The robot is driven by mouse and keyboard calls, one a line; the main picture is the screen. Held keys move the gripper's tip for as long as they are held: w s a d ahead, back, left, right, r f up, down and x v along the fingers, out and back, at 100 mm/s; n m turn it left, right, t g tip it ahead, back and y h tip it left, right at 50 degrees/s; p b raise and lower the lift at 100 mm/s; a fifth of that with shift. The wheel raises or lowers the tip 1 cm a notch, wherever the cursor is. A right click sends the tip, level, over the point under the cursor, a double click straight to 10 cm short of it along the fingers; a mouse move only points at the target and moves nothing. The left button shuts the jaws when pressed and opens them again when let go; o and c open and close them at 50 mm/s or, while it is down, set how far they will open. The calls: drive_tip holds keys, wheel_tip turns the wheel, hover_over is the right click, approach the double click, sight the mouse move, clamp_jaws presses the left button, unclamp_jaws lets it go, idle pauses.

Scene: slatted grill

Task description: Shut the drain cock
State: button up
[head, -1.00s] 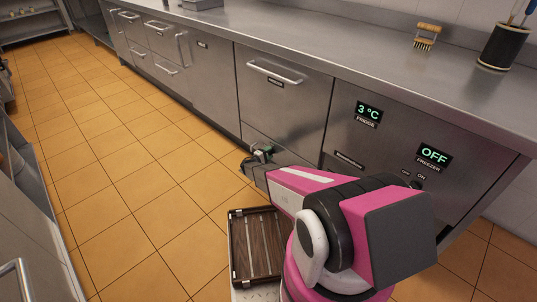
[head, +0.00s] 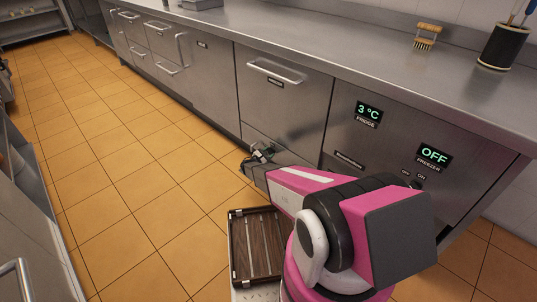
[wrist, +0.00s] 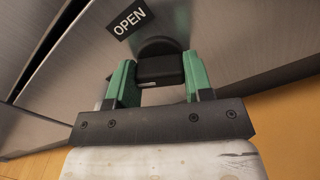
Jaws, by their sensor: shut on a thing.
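The drain cock's black handle (wrist: 160,68) sits between the two green fingers of my gripper (wrist: 160,88) in the wrist view. The gripper is shut on it. A round dark base shows behind the handle, against the steel panel. A black label reading OPEN (wrist: 130,19) is just above and left of the handle. In the head view my gripper (head: 262,152) is low at the steel front, below the drawer with the bar handle. The handle itself is hidden or too small to make out there.
The steel counter (head: 330,45) runs along the right, with a brush (head: 426,36) and a black container (head: 503,46) on top. A wooden slatted tray (head: 238,250) is beside my arm. The tiled floor (head: 115,150) at left is clear.

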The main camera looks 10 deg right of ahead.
drive_tip(key=n, duration=0.4)
drive_tip(key=shift+n, duration=0.3)
idle(0.5)
drive_tip(key=o, duration=0.9)
drive_tip(key=v, duration=1.1)
